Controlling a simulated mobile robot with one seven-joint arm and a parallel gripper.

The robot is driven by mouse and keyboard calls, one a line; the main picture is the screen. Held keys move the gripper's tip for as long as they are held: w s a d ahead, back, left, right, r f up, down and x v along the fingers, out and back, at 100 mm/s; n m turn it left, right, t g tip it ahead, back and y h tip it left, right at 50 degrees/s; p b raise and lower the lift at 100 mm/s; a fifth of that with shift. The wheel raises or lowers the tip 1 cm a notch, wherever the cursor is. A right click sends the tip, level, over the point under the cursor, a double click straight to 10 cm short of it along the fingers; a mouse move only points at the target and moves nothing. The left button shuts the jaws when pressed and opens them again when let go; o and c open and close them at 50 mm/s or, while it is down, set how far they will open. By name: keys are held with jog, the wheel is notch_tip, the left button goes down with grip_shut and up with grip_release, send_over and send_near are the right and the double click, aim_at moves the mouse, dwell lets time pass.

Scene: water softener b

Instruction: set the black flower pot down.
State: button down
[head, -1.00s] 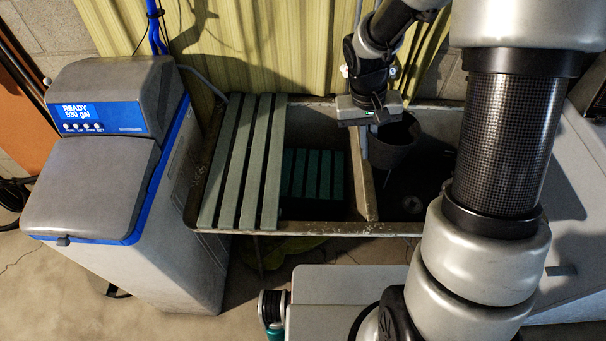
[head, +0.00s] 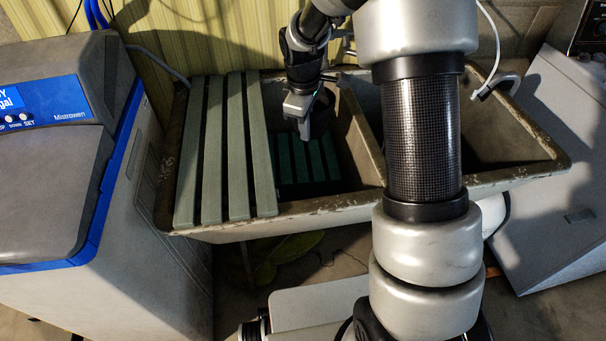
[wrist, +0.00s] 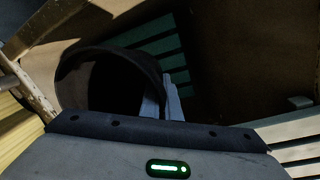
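The black flower pot (wrist: 98,82) is tilted in the wrist view, with its dark round opening facing the camera. My gripper (wrist: 162,101) is shut on the right part of its rim, one finger on each side of the wall. In the head view, the pot (head: 325,112) is a dark shape just behind and right of my gripper (head: 304,132), over the left basin of the sink (head: 355,140). The pot's underside is hidden, and I cannot tell whether it touches anything.
Green slats (head: 310,160) lie at the bottom of the left basin. A grey-green slatted rack (head: 228,145) covers the sink's left end. The right basin is partly hidden by my arm. A water softener (head: 60,130) stands left, a grey appliance (head: 560,190) right.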

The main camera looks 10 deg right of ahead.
aim_at(304, 166)
jog(key=f, duration=0.1)
jog(key=w+f+n+b, duration=0.1)
jog(key=f+n+b, duration=0.1)
jog(key=shift+w+a, duration=0.15)
jog(key=shift+w, duration=0.2)
notch_tip(304, 166, down, 10)
jog(key=b, duration=0.2)
jog(key=shift+r+b, duration=0.15)
jog(key=shift+b, duration=0.15)
jog(key=shift+f, duration=0.2)
jog(key=c, duration=2)
grip_release()
jog(key=shift+r, duration=0.1)
